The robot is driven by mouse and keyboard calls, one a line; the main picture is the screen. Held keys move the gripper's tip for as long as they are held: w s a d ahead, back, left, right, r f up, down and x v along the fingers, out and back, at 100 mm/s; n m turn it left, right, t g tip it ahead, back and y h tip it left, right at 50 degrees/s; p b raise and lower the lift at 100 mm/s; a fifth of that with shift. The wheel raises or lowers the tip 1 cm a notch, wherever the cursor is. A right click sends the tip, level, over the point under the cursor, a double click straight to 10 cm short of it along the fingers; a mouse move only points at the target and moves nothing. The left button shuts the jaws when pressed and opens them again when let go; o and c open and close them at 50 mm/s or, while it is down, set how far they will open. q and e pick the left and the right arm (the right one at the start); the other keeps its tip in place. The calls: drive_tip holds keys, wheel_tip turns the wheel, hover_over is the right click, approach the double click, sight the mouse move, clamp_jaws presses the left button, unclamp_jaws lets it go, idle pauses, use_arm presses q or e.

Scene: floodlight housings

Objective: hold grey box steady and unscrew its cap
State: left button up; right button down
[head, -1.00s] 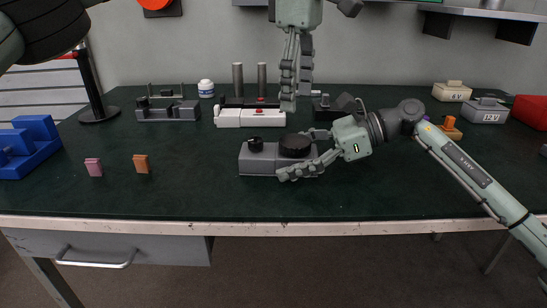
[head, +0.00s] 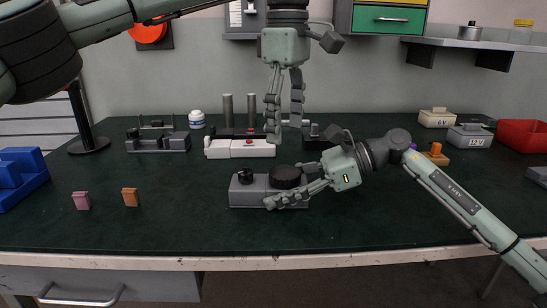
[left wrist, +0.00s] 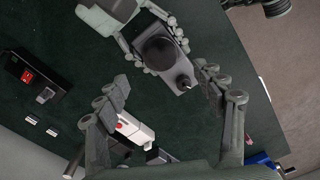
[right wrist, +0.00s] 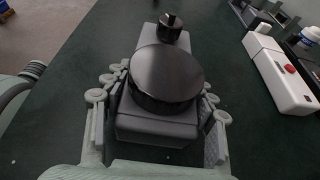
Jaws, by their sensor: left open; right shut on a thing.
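The grey box (head: 247,196) lies on the dark green table top, near the front middle. A large round black cap (head: 285,177) sits on its right part, and a smaller black knob (head: 245,176) on its left part. My right gripper (head: 292,197) is shut on the grey box at its right end, one finger along each side; the right wrist view shows the box (right wrist: 150,128) between the fingers. My left gripper (head: 284,138) is open and empty, pointing down above and behind the box. In the left wrist view the box and cap (left wrist: 157,50) lie beyond its spread fingers.
A white block with a red button (head: 240,148) stands behind the box. Pink (head: 81,200) and orange (head: 130,197) pieces lie to the left, a blue holder (head: 20,178) at the left edge. Lidded boxes (head: 470,135) and a red bin (head: 522,135) are at the right.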

sight(285, 171)
use_arm(q)
drive_tip(key=m, duration=1.6)
drive_tip(key=shift+m, duration=0.4)
drive_tip(key=shift+f, duration=4)
drive_tip(key=shift+c, duration=0.3)
